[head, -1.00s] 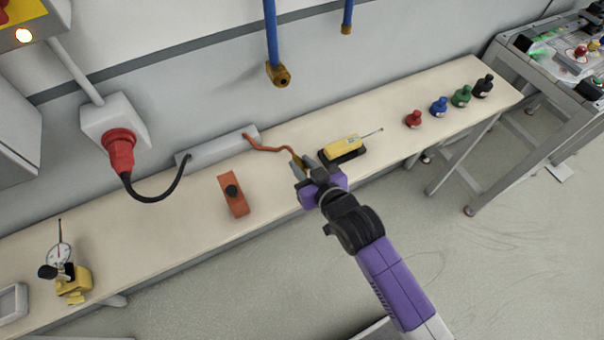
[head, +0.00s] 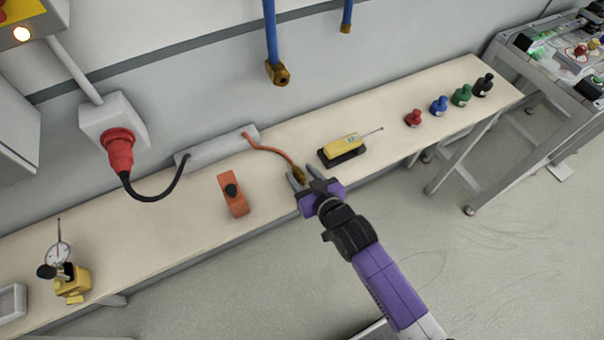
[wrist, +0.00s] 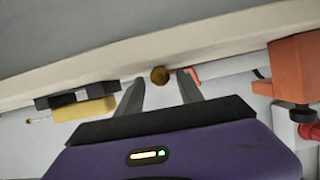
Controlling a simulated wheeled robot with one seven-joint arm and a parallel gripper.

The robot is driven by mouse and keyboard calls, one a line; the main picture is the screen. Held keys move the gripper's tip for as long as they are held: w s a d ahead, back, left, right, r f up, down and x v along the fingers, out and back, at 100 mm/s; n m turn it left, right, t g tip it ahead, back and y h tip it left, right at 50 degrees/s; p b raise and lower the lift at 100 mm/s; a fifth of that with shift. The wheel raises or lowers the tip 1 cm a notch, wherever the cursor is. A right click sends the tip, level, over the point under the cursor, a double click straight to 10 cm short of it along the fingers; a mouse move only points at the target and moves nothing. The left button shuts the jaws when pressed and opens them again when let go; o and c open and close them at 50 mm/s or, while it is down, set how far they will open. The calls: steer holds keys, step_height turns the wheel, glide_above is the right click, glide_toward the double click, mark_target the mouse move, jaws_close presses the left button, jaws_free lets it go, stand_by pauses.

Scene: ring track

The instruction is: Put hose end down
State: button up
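The orange hose (head: 272,150) runs from a grey box on the bench to its brass hose end (head: 299,174), low at the bench's front part. In the wrist view the hose end (wrist: 160,75) appears as a round brass face between and just past the fingertips. My gripper (head: 302,170) is open, its two grey fingers spread on either side of the hose end with gaps visible in the wrist view (wrist: 159,78). Whether the hose end fully rests on the bench top is hard to tell.
A yellow tool (head: 342,147) on a black base lies right of my gripper. An orange block (head: 233,194) with a black knob lies to the left. Several coloured knobbed pieces stand farther right. A blue pipe (head: 271,35) hangs above. Bare bench lies between them.

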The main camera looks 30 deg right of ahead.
steer(key=shift+r, duration=0.15)
steer(key=v, duration=1.2)
steer(key=shift+b, duration=0.35)
steer(key=s+r, duration=0.6)
steer(key=s, duration=0.5)
steer(key=s+r+t, duration=0.1)
steer(key=s+r, duration=0.6)
steer(key=s, duration=0.5)
steer(key=shift+s, duration=0.35)
steer(key=shift+o, duration=0.4)
